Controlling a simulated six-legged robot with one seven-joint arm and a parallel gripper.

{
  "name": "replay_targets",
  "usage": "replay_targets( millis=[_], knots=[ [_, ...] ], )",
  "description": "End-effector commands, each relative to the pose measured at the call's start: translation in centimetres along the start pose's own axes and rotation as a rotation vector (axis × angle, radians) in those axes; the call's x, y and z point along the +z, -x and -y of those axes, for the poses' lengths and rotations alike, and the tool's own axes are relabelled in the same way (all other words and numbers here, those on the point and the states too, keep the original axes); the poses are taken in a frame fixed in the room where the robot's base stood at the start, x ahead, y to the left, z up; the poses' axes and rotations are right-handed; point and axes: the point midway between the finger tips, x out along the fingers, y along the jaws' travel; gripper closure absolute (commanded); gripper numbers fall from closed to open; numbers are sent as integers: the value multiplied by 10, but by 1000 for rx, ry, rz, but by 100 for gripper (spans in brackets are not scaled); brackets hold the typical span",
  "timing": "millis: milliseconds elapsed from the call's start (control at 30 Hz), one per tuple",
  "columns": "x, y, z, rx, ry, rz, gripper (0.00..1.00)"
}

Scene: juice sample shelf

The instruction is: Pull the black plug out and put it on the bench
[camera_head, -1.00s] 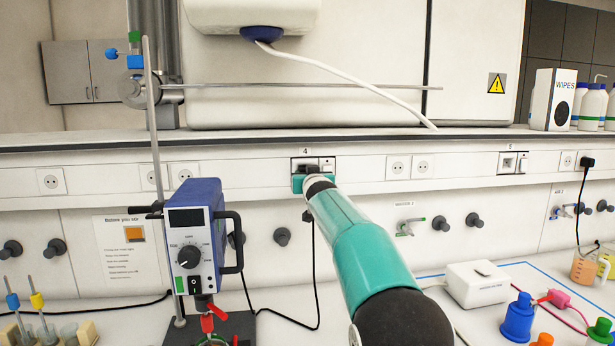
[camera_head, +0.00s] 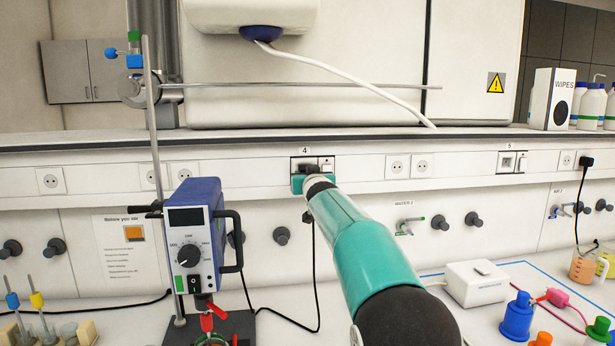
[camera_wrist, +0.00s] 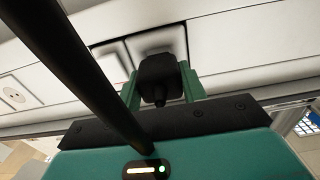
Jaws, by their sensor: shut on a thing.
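The black plug (camera_wrist: 158,78) is between the green fingers of my gripper (camera_wrist: 160,90), which is shut on it. In the wrist view the plug is in front of a white socket (camera_wrist: 160,42); I cannot tell whether its pins are still in. In the head view my gripper (camera_head: 312,182) is at the wall outlet marked 4 (camera_head: 326,163), hiding most of the plug (camera_head: 308,168). A black cable (camera_head: 315,270) hangs below the gripper to the white bench (camera_head: 265,300). A thick black strip, perhaps cable, crosses the wrist view.
A blue stirrer (camera_head: 195,240) on a stand is left of my arm. A white box (camera_head: 477,283) and coloured bottles (camera_head: 518,315) are at right. Another black plug (camera_head: 586,161) is in a far-right socket. Bare bench shows around the hanging cable.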

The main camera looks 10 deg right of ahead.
Motion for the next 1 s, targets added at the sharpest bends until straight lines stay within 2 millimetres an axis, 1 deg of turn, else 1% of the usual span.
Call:
replay_targets(
  millis=[700, 1000],
  knots=[
    [-1, 26, 0, 1, 0, -1, 90],
    [0, 26, 0, 1, 0, -1, 90]
  ],
)
